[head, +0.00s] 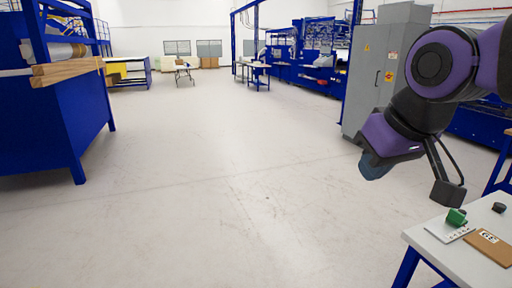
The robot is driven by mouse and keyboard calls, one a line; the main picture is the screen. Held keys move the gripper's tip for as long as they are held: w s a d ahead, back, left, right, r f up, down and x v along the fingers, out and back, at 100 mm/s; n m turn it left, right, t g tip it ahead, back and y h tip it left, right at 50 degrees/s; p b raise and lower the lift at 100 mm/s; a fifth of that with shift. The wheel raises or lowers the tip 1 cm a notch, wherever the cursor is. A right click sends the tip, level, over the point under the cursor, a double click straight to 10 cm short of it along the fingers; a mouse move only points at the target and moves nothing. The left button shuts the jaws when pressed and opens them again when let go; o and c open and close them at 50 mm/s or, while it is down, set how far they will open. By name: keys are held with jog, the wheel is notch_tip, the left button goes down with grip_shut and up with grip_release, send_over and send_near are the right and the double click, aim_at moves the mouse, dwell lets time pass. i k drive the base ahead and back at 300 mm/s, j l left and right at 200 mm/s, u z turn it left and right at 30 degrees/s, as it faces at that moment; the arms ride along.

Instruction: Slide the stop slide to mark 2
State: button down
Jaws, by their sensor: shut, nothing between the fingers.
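The stop slide appears to be the small green block (456,217), on a pale plate with tiny marks (448,233) near the left end of the white table (450,262). The marks are too small to read, so I cannot tell which one the slide is at. My gripper (447,194) hangs just above and slightly left of the green block in the picture. It looks shut and empty. A gap seems to show between its tip and the block, but depth is hard to judge.
A brown board with a black-and-white label (491,246) lies right of the plate. A small black piece (499,207) sits behind it. A grey cabinet (380,75) stands behind my arm. The floor left of the table is clear.

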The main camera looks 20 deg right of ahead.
aim_at(457, 218)
jog(key=i+z, duration=0.4)
jog(key=i+j+z, duration=0.35)
jog(key=i+l+z, duration=0.1)
jog(key=z, duration=0.3)
jog(key=i+z, duration=0.3)
jog(key=z, duration=0.15)
jog(key=i+j+z, duration=0.1)
jog(key=z, duration=0.3)
jog(key=i+j+z, duration=0.2)
jog(key=z, duration=0.25)
jog(key=i+z, duration=0.15)
jog(key=i, duration=0.1)
